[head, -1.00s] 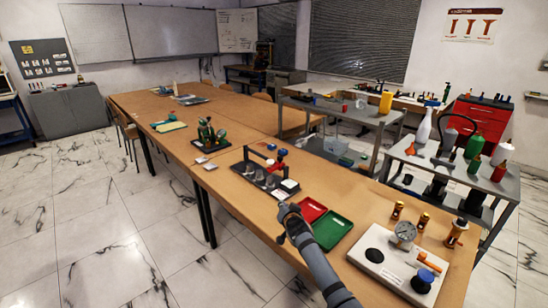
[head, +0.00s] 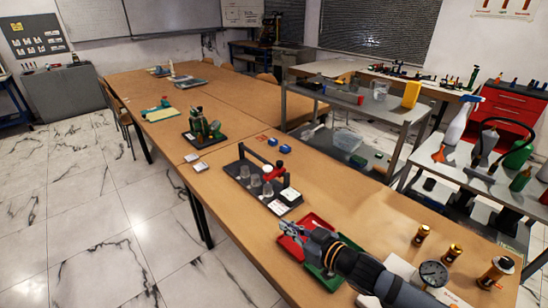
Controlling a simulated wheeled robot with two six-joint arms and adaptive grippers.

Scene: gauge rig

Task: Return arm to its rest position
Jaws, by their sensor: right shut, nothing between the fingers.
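My right gripper (head: 288,229) comes in from the lower right on my dark arm. It is shut and empty, and in the picture its tips lie over the red tray (head: 318,220). The arm covers much of the green tray (head: 322,272) and part of the white gauge rig base (head: 400,265). The dial gauge (head: 433,273) shows just right of the arm. I cannot tell the exact height of the gripper above the table. My left gripper is not in view.
Brass fittings (head: 421,235) stand right of the arm on the wooden table (head: 375,215). A black rack (head: 240,172) with clear cups stands beyond the gripper. A grey cart (head: 425,180) with bottles is at the right. Bare tabletop lies left of the trays.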

